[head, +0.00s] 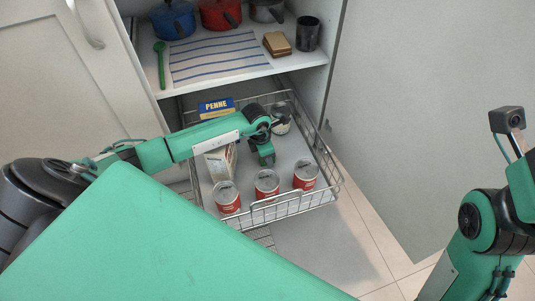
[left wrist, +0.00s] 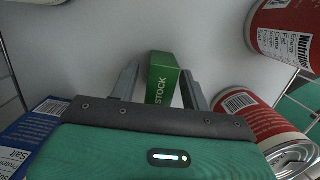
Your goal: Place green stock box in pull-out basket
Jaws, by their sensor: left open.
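The green stock box (left wrist: 162,82) is in the left wrist view, within the pull-out wire basket (head: 325,165). My left gripper (left wrist: 160,70) is open, with one finger on each side of the box. A gap shows on either side, so the fingers do not appear to press on it. In the head view my left arm reaches over the basket and the left gripper (head: 264,156) points down inside it. There the box is largely hidden by the gripper and hard to tell apart. My right arm is at the right edge; its gripper is out of view.
Red-labelled cans (head: 267,184) stand along the basket's front. The shelf (head: 215,65) above holds pots. An open cabinet door (head: 430,100) stands to the right.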

